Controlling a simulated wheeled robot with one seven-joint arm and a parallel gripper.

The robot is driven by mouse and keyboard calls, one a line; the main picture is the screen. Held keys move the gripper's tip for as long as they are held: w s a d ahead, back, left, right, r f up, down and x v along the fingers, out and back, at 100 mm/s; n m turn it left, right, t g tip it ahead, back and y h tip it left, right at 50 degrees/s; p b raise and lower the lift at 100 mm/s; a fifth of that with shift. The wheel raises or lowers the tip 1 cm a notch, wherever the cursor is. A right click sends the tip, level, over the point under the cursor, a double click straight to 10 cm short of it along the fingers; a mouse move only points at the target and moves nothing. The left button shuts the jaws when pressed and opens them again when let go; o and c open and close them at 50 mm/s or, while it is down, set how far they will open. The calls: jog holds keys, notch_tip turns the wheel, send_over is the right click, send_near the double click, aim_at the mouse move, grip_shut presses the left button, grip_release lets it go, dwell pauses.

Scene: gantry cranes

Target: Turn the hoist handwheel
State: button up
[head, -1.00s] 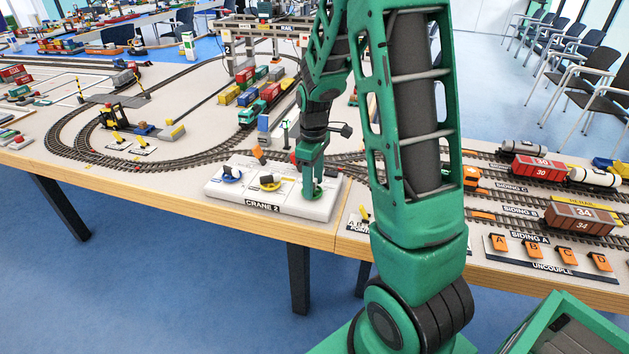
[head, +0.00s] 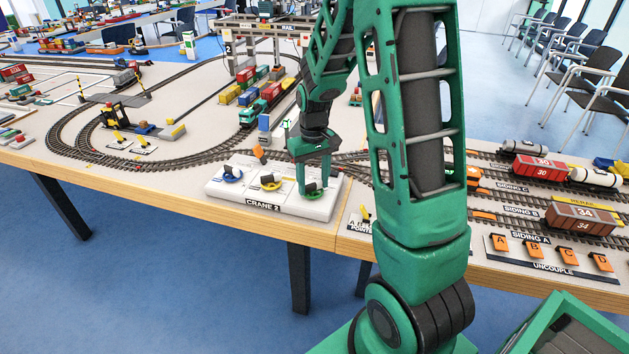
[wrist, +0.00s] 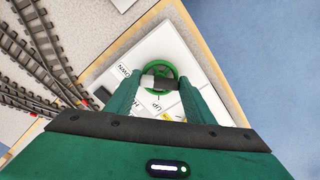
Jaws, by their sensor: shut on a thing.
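The green handwheel (head: 313,194) is at the right end of the white CRANE 2 panel (head: 235,199). In the wrist view the green wheel (wrist: 163,66) lies next to UP and DOWN lettering, so I take it as the hoist handwheel. My gripper (head: 312,183) points down over it; the wrist view also shows the gripper (wrist: 160,85), with its fingers on either side of the wheel's dark and light grip bar. It is shut on this bar. The fingers hide part of the wheel. A blue wheel (head: 231,174) and a yellow wheel (head: 269,184) are to the left.
An orange lever (head: 259,154) stands behind the panel. Tracks and a train (head: 251,113) lie beyond. The wooden table edge (head: 180,208) runs in front. Sidings with wagons (head: 581,215) and orange uncouple levers (head: 531,247) are at the right.

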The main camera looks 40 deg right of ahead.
aim_at(313, 183)
jog(key=shift+w+r, duration=0.15)
jog(key=shift+w, duration=0.1)
jog(key=o, duration=1.1)
jog(key=shift+c, duration=0.2)
jog(key=shift+s, duration=0.1)
notch_tip(313, 183, up, 11)
jog(key=shift+f, duration=0.2)
